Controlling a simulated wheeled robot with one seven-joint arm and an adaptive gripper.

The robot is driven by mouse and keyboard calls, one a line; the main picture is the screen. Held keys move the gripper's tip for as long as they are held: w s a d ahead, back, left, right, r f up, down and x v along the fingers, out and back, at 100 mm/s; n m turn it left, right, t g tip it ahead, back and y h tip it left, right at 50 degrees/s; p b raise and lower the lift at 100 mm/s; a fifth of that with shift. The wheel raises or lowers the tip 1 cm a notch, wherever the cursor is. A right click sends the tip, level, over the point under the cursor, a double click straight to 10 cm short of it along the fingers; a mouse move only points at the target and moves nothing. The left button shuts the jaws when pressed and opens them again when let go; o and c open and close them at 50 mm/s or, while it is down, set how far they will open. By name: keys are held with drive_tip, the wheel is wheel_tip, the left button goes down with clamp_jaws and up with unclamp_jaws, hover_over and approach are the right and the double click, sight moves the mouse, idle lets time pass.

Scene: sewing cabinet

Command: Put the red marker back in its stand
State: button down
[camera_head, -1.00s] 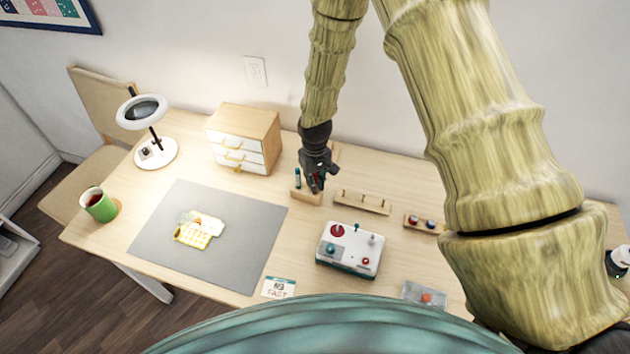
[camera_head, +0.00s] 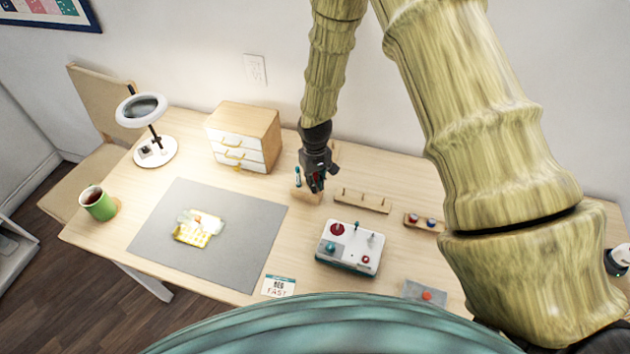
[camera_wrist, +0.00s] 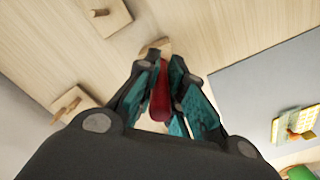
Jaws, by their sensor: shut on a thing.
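The red marker (camera_wrist: 159,98) is between the fingers of my gripper (camera_wrist: 160,75) in the wrist view. My gripper is shut on it. In the head view my gripper (camera_head: 316,186) is over the small wooden stand (camera_head: 303,195), which stands between the drawer box and the peg rack. A teal marker (camera_head: 298,176) is upright in the stand's left part. In the wrist view a piece of the stand (camera_wrist: 156,47) shows just beyond the fingertips. The fingers hide the marker's lower end in the head view, so I cannot tell whether it is in the stand.
The wooden drawer box (camera_head: 262,130) is left of the stand. A wooden peg rack (camera_head: 362,201) is right of it, and a white control box (camera_head: 349,249) is in front. A grey mat (camera_head: 205,255) with a yellow cloth lies at left, near a green cup (camera_head: 97,205).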

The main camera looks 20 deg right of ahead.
idle(0.3)
drive_tip(key=c, duration=1.4)
unclamp_jaws()
drive_tip(key=shift+c, duration=0.2)
drive_tip(key=shift+r, duration=5.95)
